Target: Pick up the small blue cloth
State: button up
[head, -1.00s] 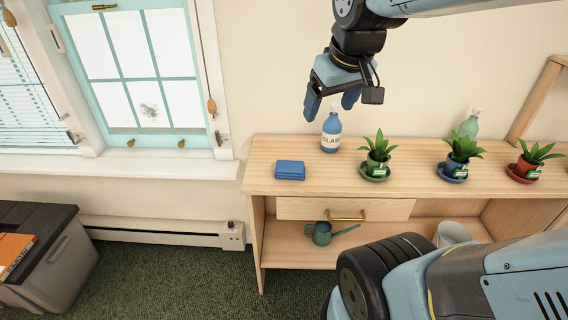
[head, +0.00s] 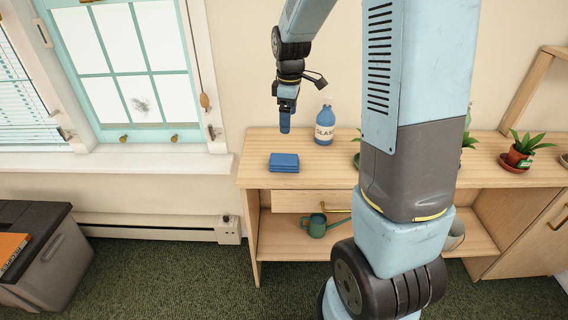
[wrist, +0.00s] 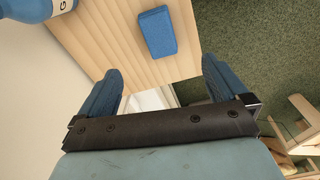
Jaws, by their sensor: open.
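The small blue cloth (head: 284,162) lies folded on the left end of the wooden sideboard top (head: 325,168). In the wrist view the cloth (wrist: 157,33) shows beyond the fingertips, roughly between them. My gripper (head: 285,130) hangs with its fingers downward above the cloth, apart from it. In the wrist view my gripper (wrist: 163,75) is open and nothing is between its fingers.
A blue spray bottle (head: 325,122) stands right of the gripper, close to it; it also shows in the wrist view (wrist: 28,10). A potted plant (head: 520,150) stands farther right. My arm hides the middle of the sideboard. A green watering can (head: 316,226) sits on the lower shelf.

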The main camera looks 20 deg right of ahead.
notch_tip(320, 180, down, 4)
jog(key=w+n, duration=0.2)
send_over(285, 158)
jog(key=shift+g, duration=0.3)
jog(key=f, duration=0.8)
jog(key=shift+w+d+f, duration=0.2)
jog(key=f, duration=0.4)
jog(key=shift+s+a, duration=0.25)
jog(key=shift+a, duration=0.05)
jog(key=shift+f, duration=0.75)
jog(key=c, duration=1.1)
jog(key=shift+o, duration=0.2)
